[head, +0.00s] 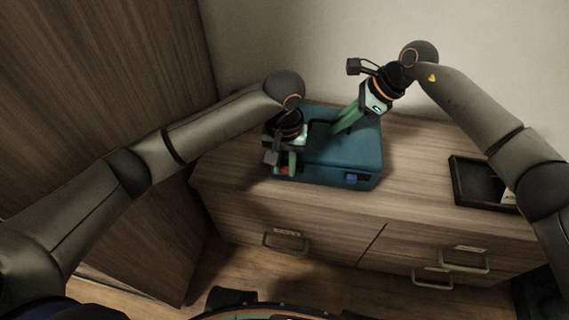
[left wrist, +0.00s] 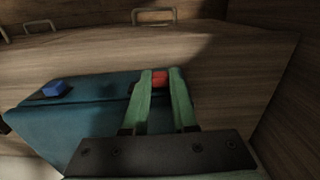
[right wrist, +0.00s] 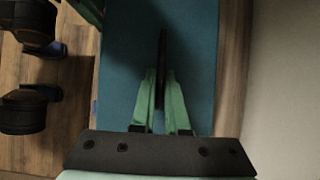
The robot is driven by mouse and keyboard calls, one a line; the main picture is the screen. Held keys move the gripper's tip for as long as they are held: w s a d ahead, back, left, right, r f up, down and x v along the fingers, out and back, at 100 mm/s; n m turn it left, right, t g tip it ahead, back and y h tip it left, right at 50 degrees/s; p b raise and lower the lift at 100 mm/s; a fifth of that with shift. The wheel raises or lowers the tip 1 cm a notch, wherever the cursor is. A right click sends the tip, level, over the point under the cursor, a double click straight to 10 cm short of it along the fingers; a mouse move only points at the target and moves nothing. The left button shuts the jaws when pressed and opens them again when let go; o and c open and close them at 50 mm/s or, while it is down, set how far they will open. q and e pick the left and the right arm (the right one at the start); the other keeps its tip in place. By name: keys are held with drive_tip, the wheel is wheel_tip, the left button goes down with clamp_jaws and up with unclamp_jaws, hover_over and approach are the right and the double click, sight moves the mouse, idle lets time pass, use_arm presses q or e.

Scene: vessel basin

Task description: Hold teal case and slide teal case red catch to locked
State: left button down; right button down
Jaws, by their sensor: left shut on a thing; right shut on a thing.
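The teal case (head: 345,158) lies on the wooden cabinet top, and it also shows in the left wrist view (left wrist: 90,115) and the right wrist view (right wrist: 190,50). My left gripper (head: 289,172) is at the case's front left and is shut on the red catch (left wrist: 160,77), which shows between its green fingers. A blue catch (head: 352,178) sits at the front right of the case and shows in the left wrist view (left wrist: 55,89). My right gripper (right wrist: 160,78) is shut on the dark handle (right wrist: 162,50) on top of the case.
A dark open tray (head: 470,185) with a pale item in it stands to the right on the cabinet top. Drawers with metal handles (head: 286,240) are in the cabinet front. A tall wooden panel stands at left and a wall behind. The top between case and tray is clear.

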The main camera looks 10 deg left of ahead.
idle(0.3)
use_arm(q)
drive_tip(key=shift+d, duration=1.45)
drive_tip(key=c, duration=0.7)
unclamp_jaws()
wheel_tip(320, 180, up, 12)
drive_tip(key=shift+r, duration=0.1)
